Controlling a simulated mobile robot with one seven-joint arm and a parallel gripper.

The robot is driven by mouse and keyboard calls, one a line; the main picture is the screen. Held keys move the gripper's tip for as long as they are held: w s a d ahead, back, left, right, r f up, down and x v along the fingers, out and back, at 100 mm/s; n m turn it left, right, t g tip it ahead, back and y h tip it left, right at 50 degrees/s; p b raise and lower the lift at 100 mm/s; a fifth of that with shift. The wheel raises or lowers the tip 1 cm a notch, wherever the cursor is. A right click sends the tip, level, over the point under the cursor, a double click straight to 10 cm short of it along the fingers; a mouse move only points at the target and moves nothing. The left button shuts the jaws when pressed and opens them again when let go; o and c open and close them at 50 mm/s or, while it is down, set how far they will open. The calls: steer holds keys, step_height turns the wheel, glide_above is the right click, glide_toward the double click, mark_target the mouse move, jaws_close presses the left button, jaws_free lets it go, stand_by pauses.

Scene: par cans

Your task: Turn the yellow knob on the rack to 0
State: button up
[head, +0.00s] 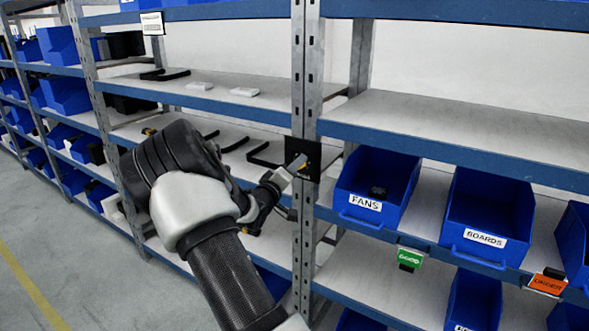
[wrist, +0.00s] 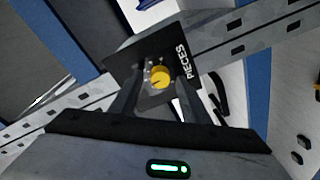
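The yellow knob (wrist: 160,77) sits on a black plate (wrist: 118,62) marked PIECES in the wrist view. A small dark mark shows on the knob, and pale marks lie around it; the numbers are too small to read. In the head view the plate (head: 313,152) is fixed to the rack's grey upright, and my gripper (head: 296,168) reaches it and hides most of the knob. In the wrist view my gripper (wrist: 158,82) is open, with one finger on each side of the knob. Gaps seem to show between fingers and knob; I cannot tell whether either touches.
The rack upright (head: 307,60) rises behind the plate. To the right, blue bins marked FANS (head: 345,197) and BOARDS (head: 460,236) stand on a shelf. Green (head: 409,258) and orange (head: 547,284) tags hang below. Black brackets (head: 262,156) lie on the left shelf.

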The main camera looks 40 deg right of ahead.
steer(key=c, duration=0.9)
steer(key=shift+n+b, duration=0.35)
steer(key=shift+n, duration=0.05)
steer(key=shift+w+a+r+n+g+p, duration=0.1)
steer(key=shift+n+g+p, duration=0.3)
steer(key=shift+n, duration=3.15)
steer(key=shift+w+f+n+g+p, duration=0.15)
steer(key=shift+n+g, duration=0.3)
steer(key=shift+n, duration=3.15)
steer(key=shift+a+r+n+g+p, duration=0.15)
steer(key=shift+n+g+p, duration=0.25)
steer(key=shift+n, duration=3.15)
steer(key=shift+d, duration=0.1)
